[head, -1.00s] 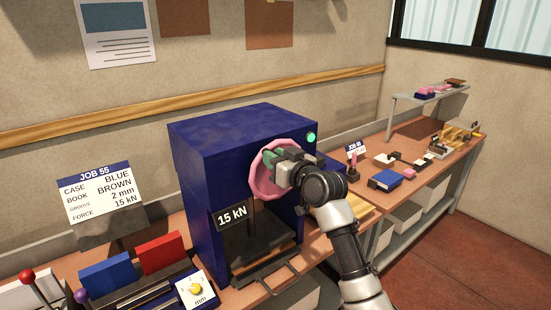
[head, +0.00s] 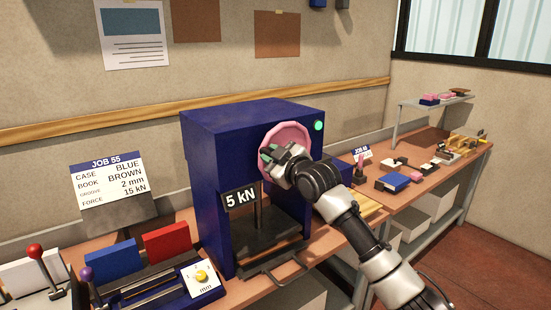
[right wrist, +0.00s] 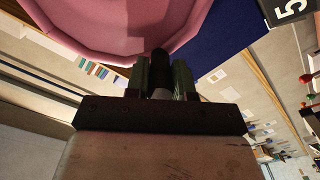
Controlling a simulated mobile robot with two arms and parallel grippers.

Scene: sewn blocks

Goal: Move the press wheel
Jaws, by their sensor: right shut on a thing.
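The pink press wheel (head: 292,134) is on the front of the blue press (head: 240,125). My right gripper (head: 268,154) is at the wheel's left side, shut on its handle. In the right wrist view the green fingers (right wrist: 161,78) close around a dark handle (right wrist: 160,58) beside the pink wheel (right wrist: 110,22). The gripper and wrist cover part of the wheel. The press's force sign (head: 240,198) reads 5 kN. The job card (head: 116,184) reads JOB 55, case blue, book brown, groove 2 mm, force 15 kN. My left gripper is not in view.
A rack with a blue book (head: 112,258) and a red book (head: 167,242) stands left of the press, with a mm dial (head: 203,277) and levers. On the right bench lie several small blocks and a blue book (head: 393,182). A shelf (head: 435,102) stands behind.

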